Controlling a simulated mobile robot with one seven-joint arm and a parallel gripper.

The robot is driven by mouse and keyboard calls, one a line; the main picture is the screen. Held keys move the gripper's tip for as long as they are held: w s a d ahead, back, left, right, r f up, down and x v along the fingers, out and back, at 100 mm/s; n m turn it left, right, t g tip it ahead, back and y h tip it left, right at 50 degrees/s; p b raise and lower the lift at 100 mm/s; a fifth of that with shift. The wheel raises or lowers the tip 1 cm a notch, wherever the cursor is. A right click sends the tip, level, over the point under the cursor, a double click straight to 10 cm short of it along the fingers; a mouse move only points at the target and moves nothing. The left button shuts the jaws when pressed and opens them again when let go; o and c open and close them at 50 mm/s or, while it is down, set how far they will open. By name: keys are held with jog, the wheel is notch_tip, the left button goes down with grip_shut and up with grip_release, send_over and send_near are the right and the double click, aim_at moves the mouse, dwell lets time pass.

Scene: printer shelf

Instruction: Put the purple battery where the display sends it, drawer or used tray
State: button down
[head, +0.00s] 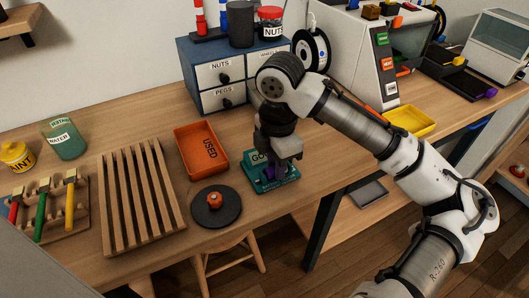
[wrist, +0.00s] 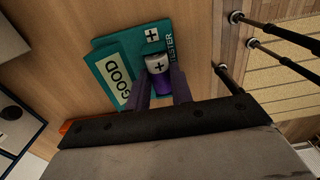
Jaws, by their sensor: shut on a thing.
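The purple battery (wrist: 161,76) has a pale top with a plus mark and is at the teal tester (wrist: 123,77). My gripper (wrist: 160,88) is shut on it, one finger on each side. In the head view the battery (head: 270,173) is mostly covered by my gripper (head: 281,168). I cannot tell whether it still touches the tester. The tester's display (wrist: 116,81) reads GOOD. The orange used tray (head: 202,150) stands left of the tester and looks empty. The blue drawer unit (head: 203,99) stands behind, with shut drawers labelled NUTS and PEGS; my arm hides part of its right side.
A dark round disc with an orange knob (head: 215,205) lies left of the tester. A slatted wooden rack (head: 140,195) is further left. A black-rimmed spool (head: 311,50) and the printer (head: 388,70) stand behind my arm. A yellow tray (head: 408,121) lies at right.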

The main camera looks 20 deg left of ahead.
jog(key=shift+r+p, duration=3.15)
jog(key=shift+r, duration=0.3)
jog(key=shift+w, duration=0.1)
